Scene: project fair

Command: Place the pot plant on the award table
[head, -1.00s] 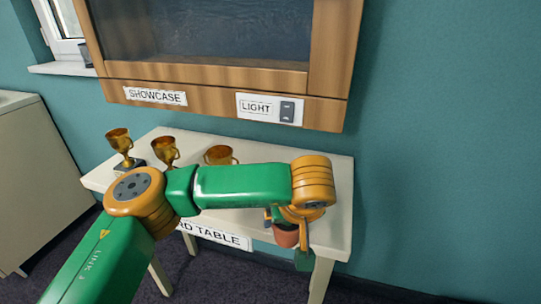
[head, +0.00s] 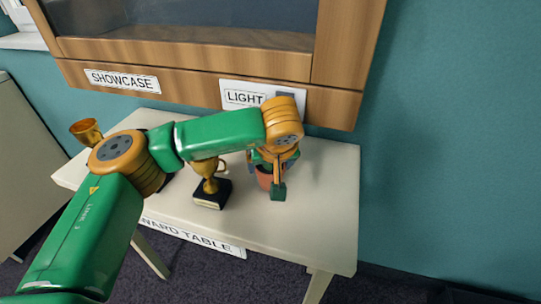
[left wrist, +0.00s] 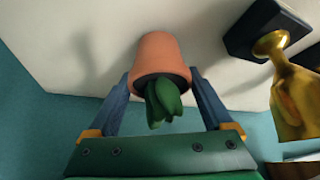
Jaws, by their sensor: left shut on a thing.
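The pot plant is a terracotta pot (head: 264,179) with green leaves, over the right half of the award table (head: 310,215). In the left wrist view the pot (left wrist: 160,57) sits between the two fingers, its leaves (left wrist: 163,103) towards the palm. My left gripper (head: 270,184) is shut on the pot from above; its fingers (left wrist: 162,74) also show in the left wrist view. The pot's base is against the white tabletop in that view, but I cannot tell whether it touches. My right gripper is not in view.
A gold trophy on a black base (head: 211,190) stands left of the pot. Another trophy (head: 86,131) is at the table's left end; my arm hides the area between. The wooden showcase (head: 190,60) hangs above the back edge. The table's right end is clear.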

